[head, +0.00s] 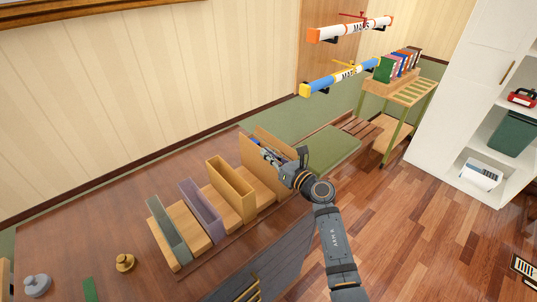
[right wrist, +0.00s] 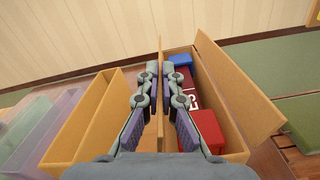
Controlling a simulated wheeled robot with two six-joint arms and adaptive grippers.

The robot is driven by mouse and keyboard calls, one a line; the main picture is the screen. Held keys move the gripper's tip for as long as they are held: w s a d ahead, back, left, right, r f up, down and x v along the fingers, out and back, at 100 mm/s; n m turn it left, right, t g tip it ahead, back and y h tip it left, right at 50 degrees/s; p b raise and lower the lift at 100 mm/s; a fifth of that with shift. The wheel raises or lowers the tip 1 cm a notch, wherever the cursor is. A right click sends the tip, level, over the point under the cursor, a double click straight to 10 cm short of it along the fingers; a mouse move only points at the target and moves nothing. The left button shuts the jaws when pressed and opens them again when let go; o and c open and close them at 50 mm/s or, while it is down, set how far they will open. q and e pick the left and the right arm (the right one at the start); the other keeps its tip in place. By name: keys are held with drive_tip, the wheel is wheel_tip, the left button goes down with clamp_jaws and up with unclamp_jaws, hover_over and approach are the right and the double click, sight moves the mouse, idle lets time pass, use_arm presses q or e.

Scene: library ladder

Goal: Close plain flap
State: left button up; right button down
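The plain wooden box (right wrist: 160,138) is open at the top and has red, white-marked and blue items (right wrist: 205,130) inside. A plain flap (right wrist: 238,85) leans outward along its right side in the right wrist view, standing open. In the head view the box (head: 252,152) is the last in the row, partly hidden by my right gripper (head: 268,155). In the right wrist view my right gripper (right wrist: 159,70) is over the box's left side, fingertips close together, with a thin wooden edge between them. I cannot tell whether they grip it. My left gripper is not in view.
A yellow box (head: 228,180), a purple box (head: 200,210) and a grey-green box (head: 167,228) stand in a row on the dark wooden surface (head: 80,225). A green cushion (head: 330,148) lies beyond.

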drive_tip(key=c, duration=1.6)
unclamp_jaws()
drive_tip(key=shift+o, duration=0.2)
drive_tip(key=v, duration=1.2)
